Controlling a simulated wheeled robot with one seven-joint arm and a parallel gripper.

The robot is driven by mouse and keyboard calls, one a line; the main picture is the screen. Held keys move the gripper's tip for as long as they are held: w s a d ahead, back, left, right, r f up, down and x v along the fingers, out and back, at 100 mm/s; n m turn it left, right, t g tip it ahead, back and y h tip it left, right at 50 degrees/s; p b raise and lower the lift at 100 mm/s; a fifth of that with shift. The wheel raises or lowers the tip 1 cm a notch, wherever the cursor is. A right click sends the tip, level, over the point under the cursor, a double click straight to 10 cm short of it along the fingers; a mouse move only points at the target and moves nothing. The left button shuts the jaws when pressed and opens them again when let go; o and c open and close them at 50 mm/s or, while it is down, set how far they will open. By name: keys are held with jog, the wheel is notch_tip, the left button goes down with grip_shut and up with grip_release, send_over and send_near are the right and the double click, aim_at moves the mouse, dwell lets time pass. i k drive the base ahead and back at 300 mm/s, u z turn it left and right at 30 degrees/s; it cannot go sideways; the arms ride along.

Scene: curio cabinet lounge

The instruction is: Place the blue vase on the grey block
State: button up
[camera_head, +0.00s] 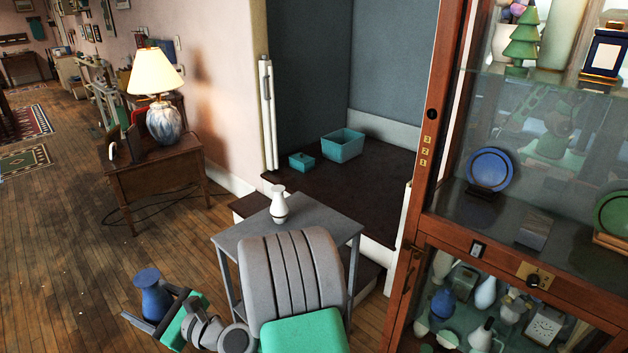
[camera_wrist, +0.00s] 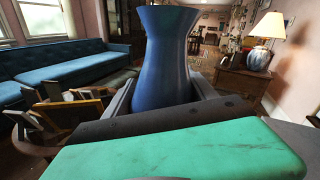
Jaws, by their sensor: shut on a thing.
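The blue vase (camera_head: 151,291) is upright in my gripper (camera_head: 157,309), out over the wooden floor at the lower left of the head view. In the wrist view the vase (camera_wrist: 168,60) stands large between the two dark fingers, with its flared mouth up. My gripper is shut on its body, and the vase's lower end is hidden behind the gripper. A grey block (camera_head: 535,232) lies on the dark shelf of the wooden cabinet, behind glass, between a blue plate and a green plate. Its top looks bare. My gripper is far to the left of it.
A grey side table (camera_head: 323,222) carries a white vase (camera_head: 279,205). The cabinet (camera_head: 428,130) stands at the right, with a blue plate (camera_head: 490,168) near the block. A lamp (camera_head: 164,120) stands on a wooden desk. Floor at the left is open.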

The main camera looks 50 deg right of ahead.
aim_at(538, 222)
jog(key=k, duration=0.45)
jog(key=z, duration=0.75)
